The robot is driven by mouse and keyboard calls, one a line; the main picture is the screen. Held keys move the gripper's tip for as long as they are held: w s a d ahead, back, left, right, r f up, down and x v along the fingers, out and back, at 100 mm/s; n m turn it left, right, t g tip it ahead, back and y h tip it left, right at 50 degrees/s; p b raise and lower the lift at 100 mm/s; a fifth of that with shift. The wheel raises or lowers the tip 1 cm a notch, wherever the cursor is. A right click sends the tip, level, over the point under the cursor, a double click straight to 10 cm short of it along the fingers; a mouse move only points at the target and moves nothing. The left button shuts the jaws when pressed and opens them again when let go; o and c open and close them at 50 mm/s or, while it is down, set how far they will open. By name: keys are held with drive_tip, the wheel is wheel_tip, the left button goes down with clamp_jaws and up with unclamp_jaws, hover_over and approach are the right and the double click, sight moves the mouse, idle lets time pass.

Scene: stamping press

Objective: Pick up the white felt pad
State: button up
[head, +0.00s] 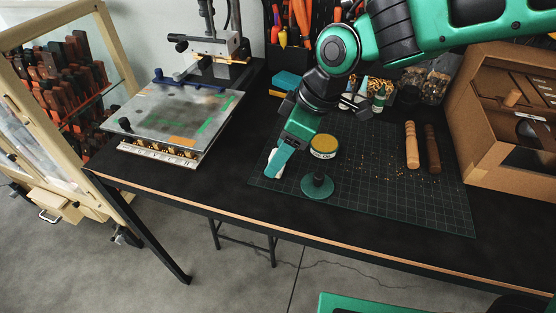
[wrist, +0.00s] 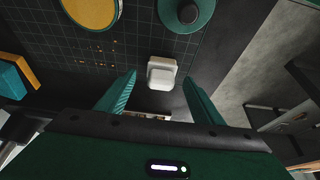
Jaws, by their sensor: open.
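The white felt pad (wrist: 161,73) is a small whitish block on the dark work surface near the edge of the gridded mat. In the wrist view it shows between and just beyond the two fingertips of my gripper (wrist: 160,80). The fingers are spread on either side of it, and I see no contact. In the head view my gripper (head: 279,162) points down over the front left corner of the mat. Only a white sliver of the pad (head: 273,158) shows there, the rest hidden behind a green finger.
A green round-based knob (head: 317,187) and a tin with a yellow top (head: 324,146) stand close by on the cutting mat (head: 400,205). A press with a metal plate (head: 175,115) is at left. Two wooden handles (head: 411,145) and a cardboard box (head: 490,150) are at right.

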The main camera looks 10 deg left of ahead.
drive_tip(key=shift+x, duration=1.2)
drive_tip(key=c, duration=1.3)
drive_tip(key=shift+o, duration=0.2)
drive_tip(key=shift+r, duration=0.6)
wheel_tip(320, 180, up, 3)
drive_tip(key=shift+f, duration=0.1)
drive_tip(key=s+a+r, duration=0.7)
drive_tip(key=s+a, duration=0.1)
drive_tip(key=shift+s+a, duration=0.1)
drive_tip(key=shift+a, duration=0.05)
drive_tip(key=o, duration=0.6)
drive_tip(key=c, duration=0.4)
